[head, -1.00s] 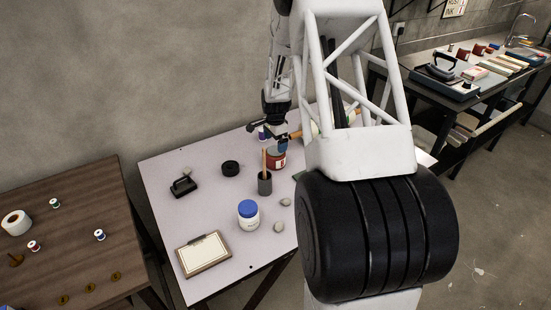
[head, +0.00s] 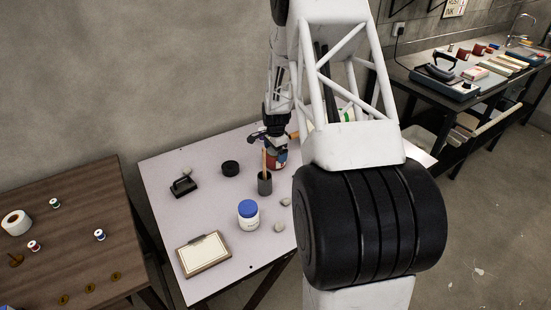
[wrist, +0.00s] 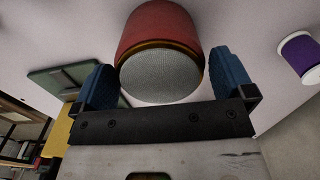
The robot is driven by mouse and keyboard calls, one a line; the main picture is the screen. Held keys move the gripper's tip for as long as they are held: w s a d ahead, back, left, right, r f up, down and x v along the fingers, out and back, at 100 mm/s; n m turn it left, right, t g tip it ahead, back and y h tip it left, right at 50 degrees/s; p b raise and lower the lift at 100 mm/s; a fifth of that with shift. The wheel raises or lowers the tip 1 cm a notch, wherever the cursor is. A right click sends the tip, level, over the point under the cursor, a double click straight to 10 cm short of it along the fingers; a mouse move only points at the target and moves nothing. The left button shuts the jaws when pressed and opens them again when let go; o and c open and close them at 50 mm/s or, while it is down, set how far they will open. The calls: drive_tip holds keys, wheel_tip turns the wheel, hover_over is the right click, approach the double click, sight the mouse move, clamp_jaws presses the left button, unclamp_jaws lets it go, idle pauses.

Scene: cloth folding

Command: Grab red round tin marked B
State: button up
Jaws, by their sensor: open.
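The red round tin (head: 282,162) stands on the white table, partly hidden behind my gripper and a dark brush cup. In the wrist view the red tin (wrist: 158,30) shows its red side, a gold rim and a grey speckled end. My gripper (wrist: 163,80) is open, with one blue finger on each side of the tin; I cannot tell whether either finger touches it. In the head view my gripper (head: 274,152) is right at the tin. The letter B is not readable.
A dark cup with a brush (head: 265,183) stands just in front of the tin. A blue-lidded jar (head: 248,214), a black roll (head: 230,168), a black block (head: 184,187) and a clipboard (head: 204,254) lie on the table. A purple spool (wrist: 300,56) is right in the wrist view.

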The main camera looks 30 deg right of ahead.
drive_tip(key=shift+f, duration=1.2)
drive_tip(key=c, duration=1)
drive_tip(key=shift+r, duration=0.1)
drive_tip(key=shift+r, duration=4.95)
